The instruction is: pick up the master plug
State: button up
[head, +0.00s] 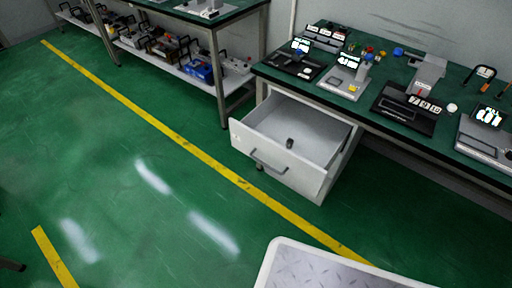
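A small dark object (290,143) lies on the floor of the open drawer (268,128), near the drawer's front. It may be the master plug, but it is too small to tell. The drawer is pulled out from a light grey cabinet under the right-hand workbench. My gripper is not in view.
The green-topped workbench (375,112) holds several devices with lit displays and a few small coloured parts. A shelved bench (221,68) with tools and boxes stands at the upper left. The green floor (110,170) with yellow lines (150,118) is open in front of the drawer.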

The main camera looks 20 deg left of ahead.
aim_at(290, 142)
jog(key=u, duration=0.95)
jog(key=i, duration=0.05)
